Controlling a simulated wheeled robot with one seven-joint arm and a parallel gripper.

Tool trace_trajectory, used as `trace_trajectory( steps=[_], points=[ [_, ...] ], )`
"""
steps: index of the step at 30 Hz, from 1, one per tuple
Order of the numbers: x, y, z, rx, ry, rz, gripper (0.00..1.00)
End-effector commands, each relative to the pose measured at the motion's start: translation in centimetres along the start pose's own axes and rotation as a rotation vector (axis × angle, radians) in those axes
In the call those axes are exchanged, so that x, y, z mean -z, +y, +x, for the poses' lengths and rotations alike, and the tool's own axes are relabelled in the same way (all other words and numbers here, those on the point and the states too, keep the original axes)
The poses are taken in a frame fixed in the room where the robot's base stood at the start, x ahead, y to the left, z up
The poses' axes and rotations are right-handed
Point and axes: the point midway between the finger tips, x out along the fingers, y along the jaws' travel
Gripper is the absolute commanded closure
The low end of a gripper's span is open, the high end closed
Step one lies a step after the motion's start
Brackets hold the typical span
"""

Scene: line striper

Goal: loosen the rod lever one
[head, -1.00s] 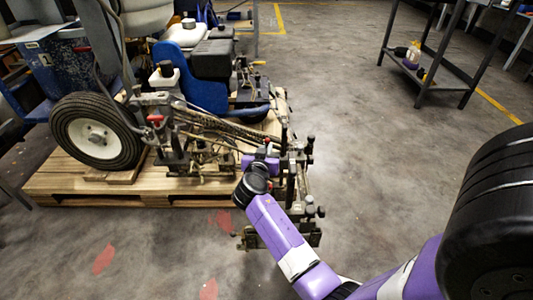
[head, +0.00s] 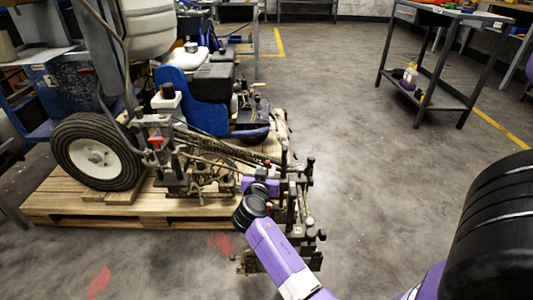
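The line striper (head: 208,90) stands on a wooden pallet (head: 75,207), with its large black wheel (head: 98,151) at left. At its right end is a metal rod assembly (head: 290,215) with several upright rods topped by dark knobs. Which of these is rod lever one, I cannot tell. My purple arm reaches up from the lower right, and my gripper (head: 262,186) is at the left side of the rod assembly, close to or touching it. The fingers are small and partly hidden by the wrist and the rods, so their opening does not show.
A dark metal cart (head: 440,60) with bottles on its lower shelf stands at the upper right. The concrete floor (head: 400,190) between the striper and the cart is clear. Red marks (head: 98,282) lie on the floor in front of the pallet.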

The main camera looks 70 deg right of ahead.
Motion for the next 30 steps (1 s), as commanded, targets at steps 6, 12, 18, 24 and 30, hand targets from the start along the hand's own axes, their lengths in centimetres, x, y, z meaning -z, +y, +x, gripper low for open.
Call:
trace_trajectory(
  steps=[6, 12, 18, 24, 30],
  points=[
    [4.0, 0.0, -1.0, 0.001, 0.003, 0.005, 0.7],
    [8.4, 0.0, -2.1, 0.001, 0.004, 0.004, 0.7],
    [12.7, 0.1, -3.2, 0.001, 0.002, 0.004, 0.7],
    [16.5, 0.1, -4.2, 0.001, 0.002, 0.004, 0.7],
    [18.5, 0.2, -4.7, 0.001, 0.001, 0.002, 0.7]
  ],
)
